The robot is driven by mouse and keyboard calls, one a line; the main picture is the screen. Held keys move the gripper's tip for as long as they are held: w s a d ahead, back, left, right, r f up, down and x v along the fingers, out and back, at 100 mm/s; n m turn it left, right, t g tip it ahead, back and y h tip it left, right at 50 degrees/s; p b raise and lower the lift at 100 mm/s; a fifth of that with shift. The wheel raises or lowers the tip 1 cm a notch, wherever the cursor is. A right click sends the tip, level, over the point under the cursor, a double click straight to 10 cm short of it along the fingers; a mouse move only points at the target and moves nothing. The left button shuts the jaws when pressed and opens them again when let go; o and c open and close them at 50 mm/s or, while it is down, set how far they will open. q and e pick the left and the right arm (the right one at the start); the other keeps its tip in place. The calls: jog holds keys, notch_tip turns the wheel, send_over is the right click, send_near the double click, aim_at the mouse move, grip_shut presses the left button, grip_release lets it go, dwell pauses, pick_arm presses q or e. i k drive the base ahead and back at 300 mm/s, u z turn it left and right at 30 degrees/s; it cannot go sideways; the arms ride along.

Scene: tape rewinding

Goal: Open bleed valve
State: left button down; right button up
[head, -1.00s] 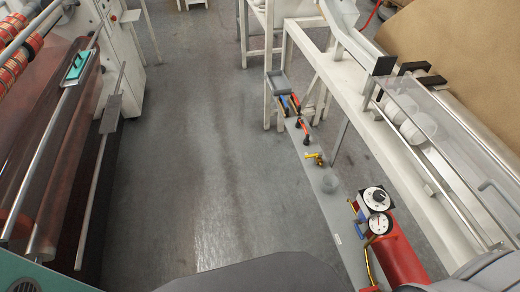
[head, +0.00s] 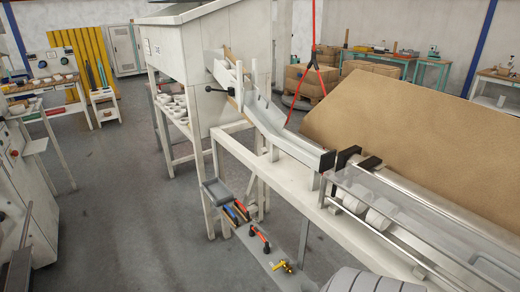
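A small brass-yellow valve (head: 284,266) sits on a narrow grey shelf (head: 243,232) low at the bottom of the head view. A tool or fitting with a red and black handle (head: 261,239) lies on the shelf just behind it. I cannot tell for sure which fitting is the bleed valve, nor whether the brass valve is open or shut. The red tank with its gauges is outside the current view. Neither of my grippers is in view.
A white frame (head: 290,175) with a metal chute (head: 275,125) and a clear guard stands above the shelf. A grey tray (head: 214,192) is at the shelf's far end. A rounded grey shape (head: 372,281) covers the bottom right. Grey floor (head: 130,225) is free on the left.

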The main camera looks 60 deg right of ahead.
aim_at(286, 262)
jog(key=i, duration=1.2)
jog(key=z, duration=5.6)
jog(key=i, duration=0.45)
jog(key=u, duration=2.6)
